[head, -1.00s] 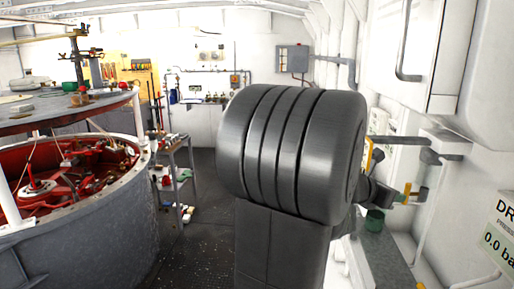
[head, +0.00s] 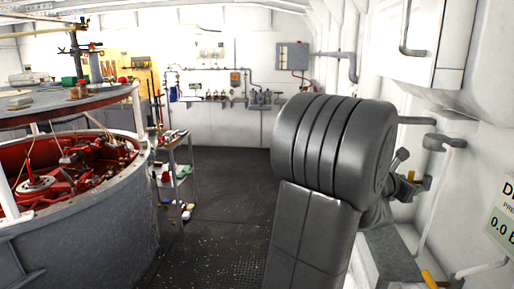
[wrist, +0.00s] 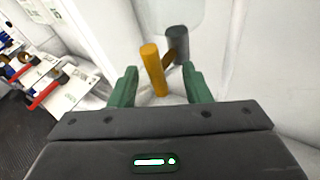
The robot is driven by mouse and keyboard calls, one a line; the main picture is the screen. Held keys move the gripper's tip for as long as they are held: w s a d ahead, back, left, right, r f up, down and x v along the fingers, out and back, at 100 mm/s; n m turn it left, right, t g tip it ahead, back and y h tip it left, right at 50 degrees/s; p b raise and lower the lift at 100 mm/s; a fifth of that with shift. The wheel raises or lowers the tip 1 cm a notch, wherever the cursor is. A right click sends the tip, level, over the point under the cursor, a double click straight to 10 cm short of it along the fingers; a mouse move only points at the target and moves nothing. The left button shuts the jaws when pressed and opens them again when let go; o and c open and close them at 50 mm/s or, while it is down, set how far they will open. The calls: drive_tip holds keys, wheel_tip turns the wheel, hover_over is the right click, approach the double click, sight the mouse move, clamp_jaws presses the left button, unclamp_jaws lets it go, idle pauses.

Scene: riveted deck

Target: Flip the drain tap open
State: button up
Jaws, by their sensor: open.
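The drain tap's orange-yellow handle (wrist: 154,70) stands upright between my gripper's fingers in the wrist view, slightly left of centre. A brass stem joins it to a dark grey pipe end (wrist: 178,46) just behind and to the right. My gripper (wrist: 162,86) is open, with one green finger on each side of the handle and visible gaps to it. Whether the handle's depth lies fully within the fingers is hard to tell. In the head view, a small part of the tap (head: 411,177) shows right of my arm, which hides my fingers.
A white wall with a pressure placard (head: 503,215) is on the right. Grey pipes (head: 445,141) run along it. Red-handled valves (wrist: 46,94) on a pale panel show left in the wrist view. A large round drum (head: 90,215) and a shelf cart (head: 178,180) stand left; deck between is clear.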

drive_tip(key=shift+f+m+t+h+b, duration=0.3)
drive_tip(key=shift+m+t+h+b, duration=0.15)
drive_tip(key=shift+b, duration=1.55)
drive_tip(key=s+a+m+t+h+b, duration=0.1)
drive_tip(key=s+a+m+b, duration=0.1)
drive_tip(key=s+a+b, duration=0.2)
drive_tip(key=a+b, duration=0.2)
drive_tip(key=shift+a, duration=0.3)
drive_tip(key=shift+s+m+h, duration=0.1)
drive_tip(key=shift+m+h, duration=0.15)
